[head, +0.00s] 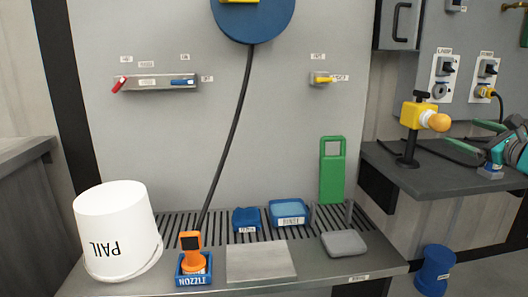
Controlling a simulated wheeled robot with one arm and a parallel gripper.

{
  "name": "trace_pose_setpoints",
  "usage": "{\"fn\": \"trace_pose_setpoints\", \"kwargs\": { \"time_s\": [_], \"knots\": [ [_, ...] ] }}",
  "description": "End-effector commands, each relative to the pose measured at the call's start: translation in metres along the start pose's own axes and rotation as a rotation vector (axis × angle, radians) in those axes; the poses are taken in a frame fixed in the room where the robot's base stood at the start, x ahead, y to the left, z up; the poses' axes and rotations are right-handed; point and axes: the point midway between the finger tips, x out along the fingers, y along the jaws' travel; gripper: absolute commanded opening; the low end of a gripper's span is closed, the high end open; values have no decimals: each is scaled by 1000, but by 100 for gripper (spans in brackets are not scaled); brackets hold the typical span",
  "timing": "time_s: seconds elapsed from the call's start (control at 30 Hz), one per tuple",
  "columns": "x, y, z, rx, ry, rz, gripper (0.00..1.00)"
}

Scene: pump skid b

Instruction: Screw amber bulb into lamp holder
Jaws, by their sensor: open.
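The amber bulb (439,122) is at the right side of the yellow lamp holder (415,115), its round end pointing right. It looks in contact with the holder; how deep its thread sits is hidden. The lamp holder has a black knob on top and stands on a black post on the grey side shelf (430,185).
Switches and a yellow plug (486,92) are on the wall behind. The bench at left holds a white pail (115,225), an orange nozzle (192,250) and a green plate (332,170).

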Motion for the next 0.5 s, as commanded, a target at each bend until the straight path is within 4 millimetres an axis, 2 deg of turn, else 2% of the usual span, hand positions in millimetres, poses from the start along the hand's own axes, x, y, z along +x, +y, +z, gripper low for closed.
{"fn": "trace_pose_setpoints", "kwargs": {
  "time_s": [0.37,0.5],
  "knots": [
    [-3,0,0,0,-1,0,100],
    [-11,-1,0,2,-1,-1,100]
  ]
}}
